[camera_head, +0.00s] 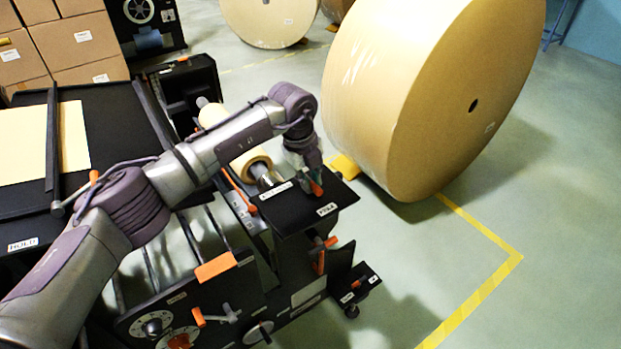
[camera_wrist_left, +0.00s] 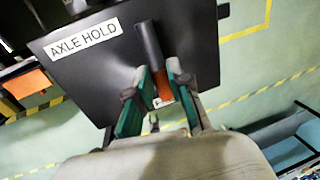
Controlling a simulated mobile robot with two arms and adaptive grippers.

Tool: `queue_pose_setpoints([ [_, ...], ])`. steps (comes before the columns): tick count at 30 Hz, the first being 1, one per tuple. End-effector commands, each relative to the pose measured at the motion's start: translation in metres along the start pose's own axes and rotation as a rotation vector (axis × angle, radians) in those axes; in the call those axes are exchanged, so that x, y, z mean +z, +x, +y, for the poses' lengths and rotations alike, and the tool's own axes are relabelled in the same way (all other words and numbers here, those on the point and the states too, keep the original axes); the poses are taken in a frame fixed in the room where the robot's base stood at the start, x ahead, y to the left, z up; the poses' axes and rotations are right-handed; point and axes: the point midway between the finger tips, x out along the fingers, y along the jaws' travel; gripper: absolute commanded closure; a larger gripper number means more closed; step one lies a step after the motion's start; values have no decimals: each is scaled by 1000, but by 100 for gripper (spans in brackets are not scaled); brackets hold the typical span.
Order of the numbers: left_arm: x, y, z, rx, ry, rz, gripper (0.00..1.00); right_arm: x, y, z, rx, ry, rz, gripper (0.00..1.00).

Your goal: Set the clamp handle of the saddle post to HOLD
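The saddle post shows as a black top plate (camera_head: 291,213) with a white label that reads AXLE HOLD in the left wrist view (camera_wrist_left: 84,38). Its clamp handle has an orange grip (camera_head: 316,188) and also shows in the left wrist view as a dark bar with an orange part (camera_wrist_left: 163,86). My left gripper (camera_head: 311,172) is at this handle. In the left wrist view its two green-padded fingers (camera_wrist_left: 158,68) stand on either side of the handle; whether they press on it is unclear. My right gripper is not in view.
A large kraft roll (camera_head: 435,90) stands just behind the post. The machine's front panel (camera_head: 190,305) carries dials and orange handles. A small core (camera_head: 250,163) lies on a shaft beside the plate. Cartons (camera_head: 75,40) are stacked at the back left. Floor at the right is clear.

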Motion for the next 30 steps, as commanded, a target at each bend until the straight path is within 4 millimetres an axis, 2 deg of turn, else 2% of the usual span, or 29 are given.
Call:
queue_pose_setpoints([
  [14,1,1,1,-1,54,9,100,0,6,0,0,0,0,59],
  [20,2,1,2,-2,173,33,100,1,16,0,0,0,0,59],
  [30,4,0,4,-2,478,94,100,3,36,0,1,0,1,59],
])
